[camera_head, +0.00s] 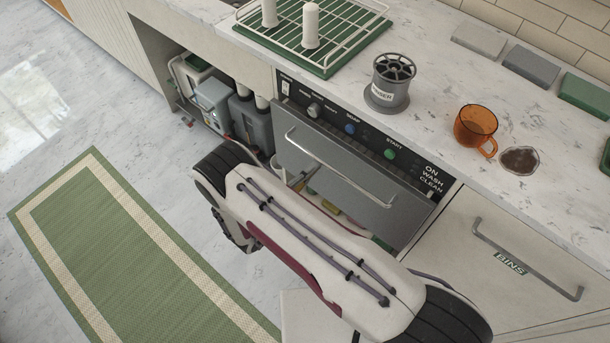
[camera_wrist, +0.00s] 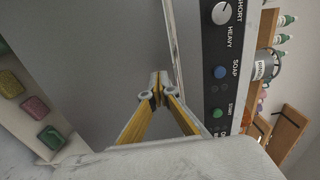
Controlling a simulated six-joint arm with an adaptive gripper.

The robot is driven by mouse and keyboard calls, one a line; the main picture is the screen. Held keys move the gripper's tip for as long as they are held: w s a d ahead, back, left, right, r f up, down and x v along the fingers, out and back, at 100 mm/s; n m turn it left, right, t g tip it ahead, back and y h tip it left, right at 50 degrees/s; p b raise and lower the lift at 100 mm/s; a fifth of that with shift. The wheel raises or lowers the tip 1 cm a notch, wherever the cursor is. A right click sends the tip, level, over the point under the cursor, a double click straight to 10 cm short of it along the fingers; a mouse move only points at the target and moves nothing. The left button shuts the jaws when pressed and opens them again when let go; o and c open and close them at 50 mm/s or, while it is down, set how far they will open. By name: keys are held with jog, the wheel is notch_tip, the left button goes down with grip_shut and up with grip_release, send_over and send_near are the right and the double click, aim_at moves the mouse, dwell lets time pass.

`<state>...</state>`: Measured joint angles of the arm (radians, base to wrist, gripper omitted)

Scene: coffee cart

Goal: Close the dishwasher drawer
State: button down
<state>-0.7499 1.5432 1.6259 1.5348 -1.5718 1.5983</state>
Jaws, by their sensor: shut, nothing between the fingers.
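The dishwasher drawer has a grey front (camera_head: 345,177) with a long bar handle (camera_head: 335,165), below the black control panel (camera_head: 385,147) in the head view. The front appears to stand a little out from the panel; I cannot tell how far. In the wrist view the grey front (camera_wrist: 100,50) fills the middle left, with the control panel (camera_wrist: 222,90) to its right. My gripper (camera_wrist: 155,82) shows yellow fingers, shut and empty, in front of the grey face near its edge. Contact cannot be told. In the head view my arm hides most of the gripper and the drawer's lower part.
The counter above holds a green drying rack (camera_head: 345,45), a grey rinser (camera_head: 385,95), an orange glass cup (camera_head: 474,127) and a brown spill (camera_head: 520,160). A bins drawer (camera_head: 500,270) is at right. Coloured blocks (camera_wrist: 35,107) lie at left in the wrist view. A green rug (camera_head: 110,250) covers open floor.

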aim_at(326, 155)
jog(key=shift+x, duration=1.65)
jog(key=shift+w+d, duration=0.1)
jog(key=shift+x, duration=2.3)
jog(key=v, duration=1.4)
